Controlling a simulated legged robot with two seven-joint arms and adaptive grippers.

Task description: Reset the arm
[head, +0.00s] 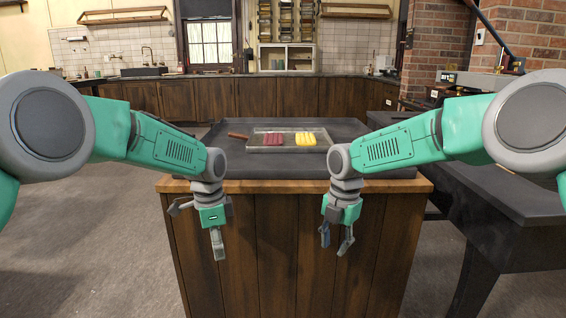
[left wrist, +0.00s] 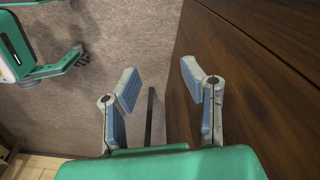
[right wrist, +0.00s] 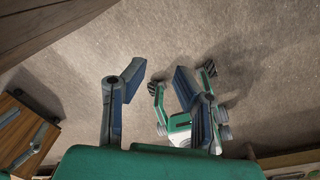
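My left gripper (head: 197,232) hangs in front of the wooden island, below its top edge, with fingers spread and empty. In the left wrist view its two fingers (left wrist: 160,82) stand apart over the floor beside the dark wood panel. My right gripper (head: 336,243) also hangs in front of the island, to the right, pointing down. In the right wrist view its fingers (right wrist: 160,82) are apart with only floor and parts of my own body beyond them. Neither gripper touches anything.
The island (head: 275,240) has a dark top. On it lie a brown roller-like piece (head: 238,136) and a metal tray (head: 282,149) holding dark red items (head: 265,139) and yellow items (head: 305,138). A dark counter (head: 505,190) stands at right. The floor at left is clear.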

